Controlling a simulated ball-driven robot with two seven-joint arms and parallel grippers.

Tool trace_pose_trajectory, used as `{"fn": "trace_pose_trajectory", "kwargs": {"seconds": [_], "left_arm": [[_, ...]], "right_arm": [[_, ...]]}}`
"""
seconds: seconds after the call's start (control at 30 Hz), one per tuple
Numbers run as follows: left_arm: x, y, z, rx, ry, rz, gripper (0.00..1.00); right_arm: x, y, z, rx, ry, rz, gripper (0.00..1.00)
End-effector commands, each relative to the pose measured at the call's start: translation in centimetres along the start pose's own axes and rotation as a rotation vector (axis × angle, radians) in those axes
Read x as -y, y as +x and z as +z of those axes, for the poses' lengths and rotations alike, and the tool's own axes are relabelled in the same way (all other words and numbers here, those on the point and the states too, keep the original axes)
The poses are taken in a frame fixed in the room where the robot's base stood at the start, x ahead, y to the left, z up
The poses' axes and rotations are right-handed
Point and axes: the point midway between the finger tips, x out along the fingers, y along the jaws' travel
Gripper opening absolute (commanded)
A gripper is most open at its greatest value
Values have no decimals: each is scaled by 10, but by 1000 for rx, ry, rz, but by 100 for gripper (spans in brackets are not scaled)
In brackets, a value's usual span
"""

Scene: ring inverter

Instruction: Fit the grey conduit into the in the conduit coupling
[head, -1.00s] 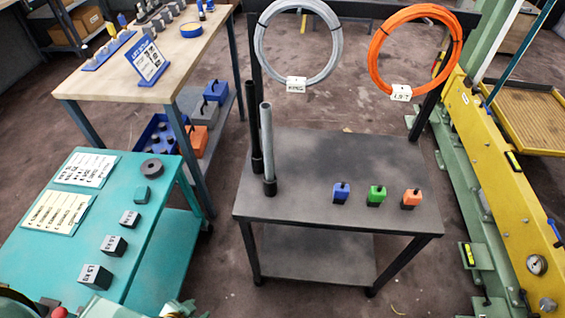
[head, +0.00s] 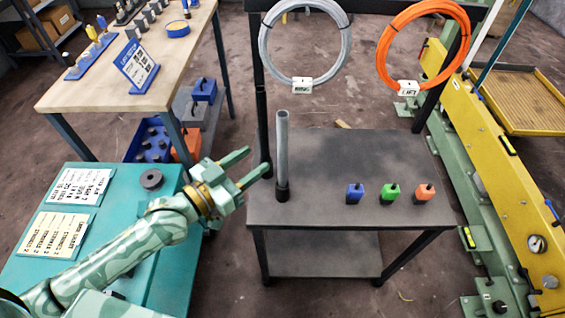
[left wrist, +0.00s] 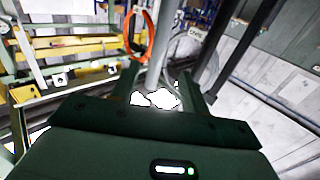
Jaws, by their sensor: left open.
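The grey conduit (head: 282,135) stands upright on the left part of the dark table, its foot in a black collar-like coupling (head: 282,192). My left gripper (head: 260,161) is open and empty, just left of the conduit, its fingers pointing toward it. They look apart from it. In the left wrist view, a grey upright that looks like the conduit (left wrist: 160,50) shows between and beyond the open fingers. A black upright rod (head: 263,125) stands behind and left of the conduit, its foot partly hidden by my gripper. My right gripper is out of view.
Grey (head: 264,60) and orange (head: 384,50) cable coils hang above. A teal table (head: 150,275) is under my left arm.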

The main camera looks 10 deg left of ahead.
Motion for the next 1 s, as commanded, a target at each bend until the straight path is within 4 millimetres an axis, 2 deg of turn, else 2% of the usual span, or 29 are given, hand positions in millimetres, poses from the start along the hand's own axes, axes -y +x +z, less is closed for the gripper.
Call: {"fn": "trace_pose_trajectory", "kwargs": {"seconds": [0.1,0.37,0.6,0.7,0.9,0.93,1.0], "left_arm": [[0,26,1,-2,-2,-1,45],[0,51,2,1,-2,0,45],[-2,89,4,2,-2,-1,45],[-2,96,3,2,-1,0,45],[-2,97,2,3,1,0,45],[-2,97,2,3,1,0,43],[-2,97,2,3,0,0,23]], "right_arm": [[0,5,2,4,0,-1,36],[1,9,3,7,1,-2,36],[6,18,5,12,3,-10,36],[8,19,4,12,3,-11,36],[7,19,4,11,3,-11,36],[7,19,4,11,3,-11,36],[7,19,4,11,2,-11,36]]}}
